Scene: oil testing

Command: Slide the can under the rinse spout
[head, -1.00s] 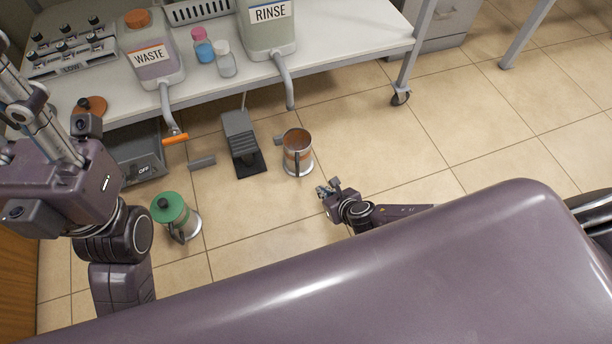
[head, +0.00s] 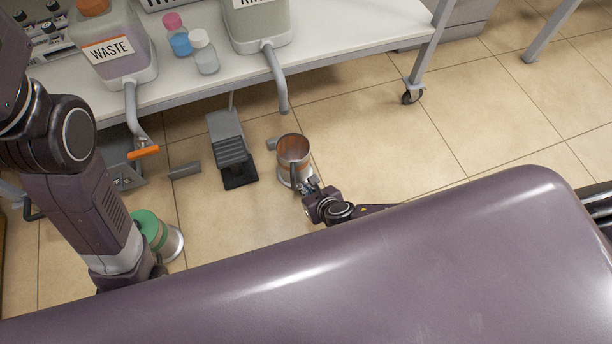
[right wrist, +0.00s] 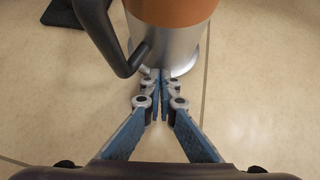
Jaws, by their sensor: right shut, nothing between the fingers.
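The can (head: 293,152) is a silver and copper mug with an open top and a dark handle. It stands upright on the floor, below the spout's end in the head view. The rinse spout (head: 278,82) is a grey bent pipe from the rinse tank (head: 258,22). My right gripper (head: 304,187) is low at the can's near side. In the right wrist view the shut, empty fingers (right wrist: 160,76) point at the can's silver base (right wrist: 178,52), beside the black handle (right wrist: 112,38). I cannot tell whether they touch it. My left gripper is out of view.
A grey foot pedal (head: 229,145) stands left of the can. The waste tank (head: 110,50) and two bottles are on the bench (head: 330,45). A green-lidded can (head: 150,230) is partly behind my left arm. The floor right of the can is clear.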

